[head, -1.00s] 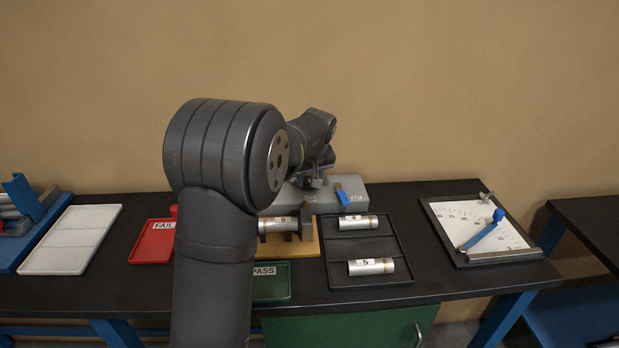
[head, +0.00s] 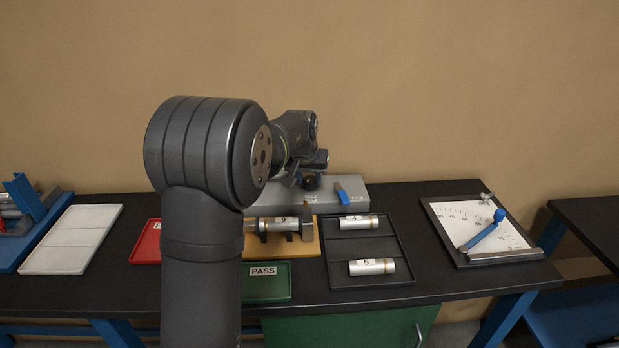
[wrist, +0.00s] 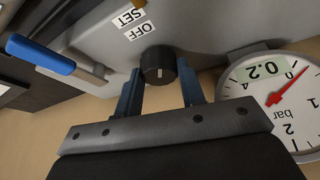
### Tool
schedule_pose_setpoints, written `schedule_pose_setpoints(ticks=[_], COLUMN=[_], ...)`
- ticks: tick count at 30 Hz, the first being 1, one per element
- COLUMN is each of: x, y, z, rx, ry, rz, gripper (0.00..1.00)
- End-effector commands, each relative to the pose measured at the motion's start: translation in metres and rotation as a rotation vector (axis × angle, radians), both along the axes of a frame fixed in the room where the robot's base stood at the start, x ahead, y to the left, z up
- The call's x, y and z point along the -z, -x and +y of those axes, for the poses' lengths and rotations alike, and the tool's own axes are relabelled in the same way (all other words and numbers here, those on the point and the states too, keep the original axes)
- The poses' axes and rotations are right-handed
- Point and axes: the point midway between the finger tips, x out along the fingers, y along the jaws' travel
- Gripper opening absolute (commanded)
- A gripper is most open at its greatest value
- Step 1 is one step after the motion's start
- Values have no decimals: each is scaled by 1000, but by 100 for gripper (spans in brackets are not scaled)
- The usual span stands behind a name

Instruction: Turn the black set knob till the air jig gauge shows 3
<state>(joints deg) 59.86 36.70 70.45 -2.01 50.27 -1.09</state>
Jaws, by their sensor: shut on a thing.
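The black set knob (wrist: 158,66) stands on the grey face of the air jig (wrist: 197,30) between the two blue fingers of my gripper (wrist: 157,92). My gripper is shut on it, a finger on either side. Tilted SET and OFF labels are beside the knob. The white round gauge (wrist: 238,88) is at the right of the wrist view, partly cut off. Its red needle points to the picture's upper right.
A blue lever (head: 342,194) is on the jig (head: 361,192). In front are a cylinder marked 9 (head: 279,224) on a wooden base and a black tray (head: 326,253) with cylinders 4 and 5. Red (head: 148,246) and green PASS (head: 281,292) trays are nearby.

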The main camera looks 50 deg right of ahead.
Motion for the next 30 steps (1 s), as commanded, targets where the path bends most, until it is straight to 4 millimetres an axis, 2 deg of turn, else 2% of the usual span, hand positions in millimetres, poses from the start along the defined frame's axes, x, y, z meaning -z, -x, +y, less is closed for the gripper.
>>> schedule_pose_setpoints(ticks=[12, 27, 28, 30], x=[0, 0, 0, 0], y=[-1, -1, -1, -1], z=[0, 0, 0, 0], rx=[180, 202, 202, 202], ry=[0, -1, -1, -1], rz=[0, 0, 0, 0], gripper=[13, 13, 40, 54])
